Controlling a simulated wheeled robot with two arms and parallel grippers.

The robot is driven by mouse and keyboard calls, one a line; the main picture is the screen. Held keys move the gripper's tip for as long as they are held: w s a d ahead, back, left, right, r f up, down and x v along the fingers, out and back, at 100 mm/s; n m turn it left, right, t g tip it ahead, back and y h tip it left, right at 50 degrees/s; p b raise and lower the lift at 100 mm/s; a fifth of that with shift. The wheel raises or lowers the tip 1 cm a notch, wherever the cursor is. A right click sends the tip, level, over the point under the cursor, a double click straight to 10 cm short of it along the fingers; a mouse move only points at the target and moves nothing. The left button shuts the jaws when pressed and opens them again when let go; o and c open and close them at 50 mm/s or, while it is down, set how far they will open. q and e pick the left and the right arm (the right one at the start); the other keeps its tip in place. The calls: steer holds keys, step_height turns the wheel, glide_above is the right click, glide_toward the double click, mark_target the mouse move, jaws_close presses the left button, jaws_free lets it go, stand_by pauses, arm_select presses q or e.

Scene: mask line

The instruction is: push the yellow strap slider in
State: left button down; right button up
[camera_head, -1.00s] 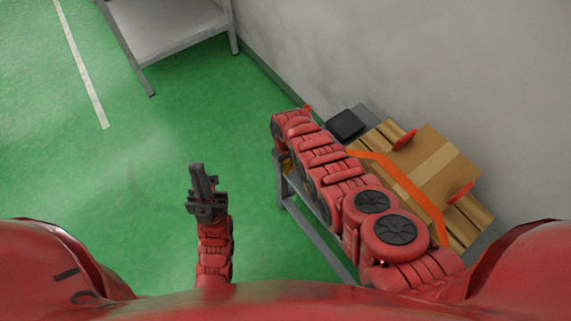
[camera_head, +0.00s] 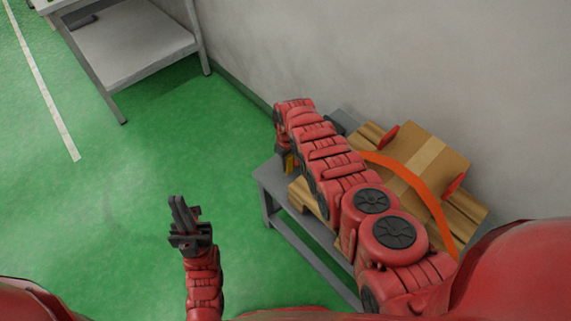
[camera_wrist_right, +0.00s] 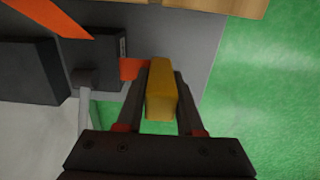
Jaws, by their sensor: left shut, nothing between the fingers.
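The yellow strap slider (camera_wrist_right: 161,92) is a small block between the fingers of my right gripper (camera_wrist_right: 164,85) in the right wrist view. Both fingers lie along its sides and the gripper looks shut on it. An orange-red tab (camera_wrist_right: 131,68) of a dark buckle block (camera_wrist_right: 98,58) lies just left of the fingers. In the head view a bit of the yellow slider (camera_head: 289,164) shows below my right wrist; that gripper's fingers are hidden there. The orange strap (camera_head: 413,178) runs over a cardboard box (camera_head: 428,160). My left gripper (camera_head: 178,205) is shut and empty over the floor.
The box sits on wooden slats (camera_head: 466,215) on a grey table (camera_head: 268,183) against the wall (camera_head: 400,60). Two red corner pieces flank the strap. A grey shelf table (camera_head: 140,45) stands at the upper left. Open green floor (camera_head: 100,200) lies to the left.

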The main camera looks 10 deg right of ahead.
steer(key=o, duration=0.4)
steer(key=shift+w+d, duration=0.2)
steer(key=shift+d, duration=0.05)
steer(key=shift+r, duration=0.25)
step_height(320, 180, up, 5)
steer(key=p, duration=0.4)
steer(key=shift+s+r, duration=0.1)
steer(key=shift+s, duration=0.05)
step_height(320, 180, up, 12)
steer(key=shift+f, duration=0.1)
